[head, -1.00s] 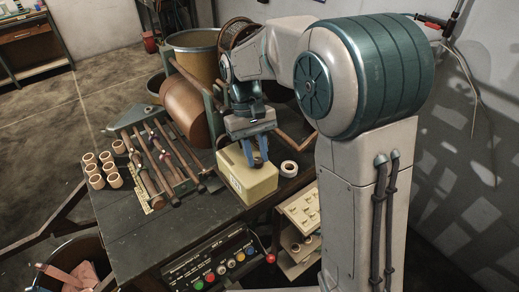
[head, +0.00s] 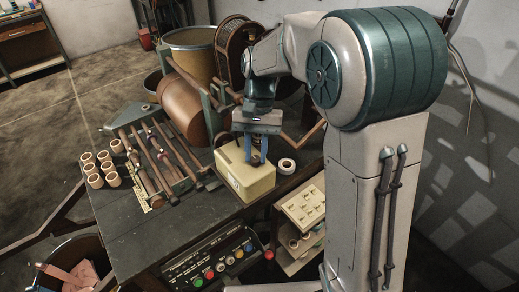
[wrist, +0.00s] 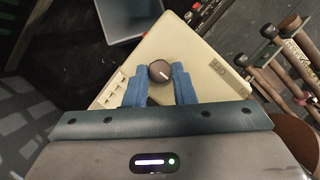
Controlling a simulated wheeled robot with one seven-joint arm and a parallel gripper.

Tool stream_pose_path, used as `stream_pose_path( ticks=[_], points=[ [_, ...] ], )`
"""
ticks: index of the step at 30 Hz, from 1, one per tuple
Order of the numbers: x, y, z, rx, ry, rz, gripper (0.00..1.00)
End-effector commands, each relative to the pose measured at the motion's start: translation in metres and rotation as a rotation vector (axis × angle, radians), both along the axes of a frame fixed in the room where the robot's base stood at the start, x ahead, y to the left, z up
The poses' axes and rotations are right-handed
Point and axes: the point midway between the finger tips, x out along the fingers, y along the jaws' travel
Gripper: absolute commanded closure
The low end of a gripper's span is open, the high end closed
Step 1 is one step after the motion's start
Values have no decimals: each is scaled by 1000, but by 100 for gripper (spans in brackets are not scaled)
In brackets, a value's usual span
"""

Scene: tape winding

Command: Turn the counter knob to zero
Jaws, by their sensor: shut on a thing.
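The counter is a cream box (head: 262,184) on the dark bench, below my gripper (head: 256,160). In the wrist view its top face (wrist: 185,50) carries a round dark knob (wrist: 159,71) with a pale pointer line that slants toward the lower right. A small display (wrist: 216,66) sits to the right of the knob; its digits are too small to read surely. The blue fingers of my gripper (wrist: 159,76) are shut on the knob, one on each side. In the head view the fingers hide the knob.
A white tape roll (head: 286,166) lies right of the counter. Rods on a rack (head: 160,160) and several tan rolls (head: 97,168) stand to the left. A brown roller (head: 190,100) is behind. A button panel (head: 210,262) is at the front, a shelf (head: 303,208) at the right.

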Motion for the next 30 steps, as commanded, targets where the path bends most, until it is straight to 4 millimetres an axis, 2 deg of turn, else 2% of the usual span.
stream_pose_path(
  ticks=[11, 12, 14, 15, 25, 30],
  points=[
    [2, 0, 0, 0, -7, -6, 100],
    [2, 0, 0, 0, -7, -6, 74],
    [2, 0, 0, 1, -6, -5, 58],
    [1, 0, 0, 0, -5, -5, 55],
    [2, 1, 3, 0, -2, -1, 55],
    [11, 0, 23, 1, -5, -1, 55]
  ],
)
